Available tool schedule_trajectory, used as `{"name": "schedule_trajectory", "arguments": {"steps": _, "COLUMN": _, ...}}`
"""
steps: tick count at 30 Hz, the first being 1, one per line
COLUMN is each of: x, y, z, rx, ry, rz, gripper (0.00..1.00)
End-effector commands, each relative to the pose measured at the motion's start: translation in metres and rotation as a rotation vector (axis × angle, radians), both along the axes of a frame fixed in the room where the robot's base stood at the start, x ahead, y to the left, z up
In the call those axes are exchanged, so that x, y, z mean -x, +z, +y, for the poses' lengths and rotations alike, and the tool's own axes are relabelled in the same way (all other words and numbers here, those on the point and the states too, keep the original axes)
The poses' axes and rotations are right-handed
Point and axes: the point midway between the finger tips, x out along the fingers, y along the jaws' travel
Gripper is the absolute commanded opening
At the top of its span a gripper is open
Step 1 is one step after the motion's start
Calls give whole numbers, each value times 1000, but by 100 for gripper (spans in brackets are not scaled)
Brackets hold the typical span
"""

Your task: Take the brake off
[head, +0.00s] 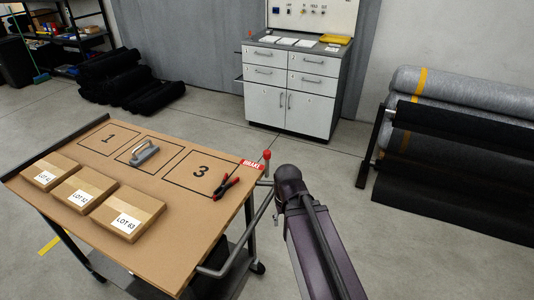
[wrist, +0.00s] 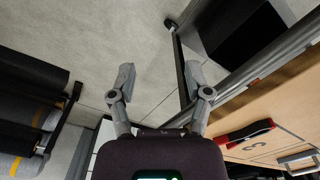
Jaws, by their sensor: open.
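The brake lever with a red knob (head: 267,155) stands upright at the right corner of the wooden-topped cart (head: 190,228). A red BRAKE label (head: 252,165) is beside it on the cart edge. My arm reaches up to just right of that corner in the head view, its end close below the knob; the fingers are mostly hidden there. In the wrist view my gripper (wrist: 160,85) is open, its two fingers spread with nothing between them but floor behind. I cannot make out the red knob in the wrist view. The cart fills the right of that view.
The cart's grey handle bar (head: 236,252) runs beside my arm. On the cart lie a red-black clamp (head: 226,186), a grey handled tool (head: 144,152) and three LOT boxes (head: 128,213). A roll rack (head: 376,140) stands right; a white cabinet (head: 290,90) stands behind. Floor between is clear.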

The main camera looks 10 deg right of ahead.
Motion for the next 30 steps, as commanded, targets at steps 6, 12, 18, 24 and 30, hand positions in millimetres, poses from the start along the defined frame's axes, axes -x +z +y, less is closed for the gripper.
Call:
{"name": "schedule_trajectory", "arguments": {"steps": 6, "x": -12, "y": 10, "z": 0, "rx": -3, "ry": 7, "rz": -17, "gripper": 79}}
{"name": "schedule_trajectory", "arguments": {"steps": 12, "x": -47, "y": 36, "z": -1, "rx": -13, "ry": 33, "rz": -67, "gripper": 79}}
{"name": "schedule_trajectory", "arguments": {"steps": 18, "x": -102, "y": 76, "z": -3, "rx": -24, "ry": 69, "rz": -153, "gripper": 79}}
{"name": "schedule_trajectory", "arguments": {"steps": 24, "x": -160, "y": 119, "z": -4, "rx": -32, "ry": 107, "rz": -250, "gripper": 79}}
{"name": "schedule_trajectory", "arguments": {"steps": 30, "x": -209, "y": 153, "z": -7, "rx": -33, "ry": 137, "rz": -334, "gripper": 79}}
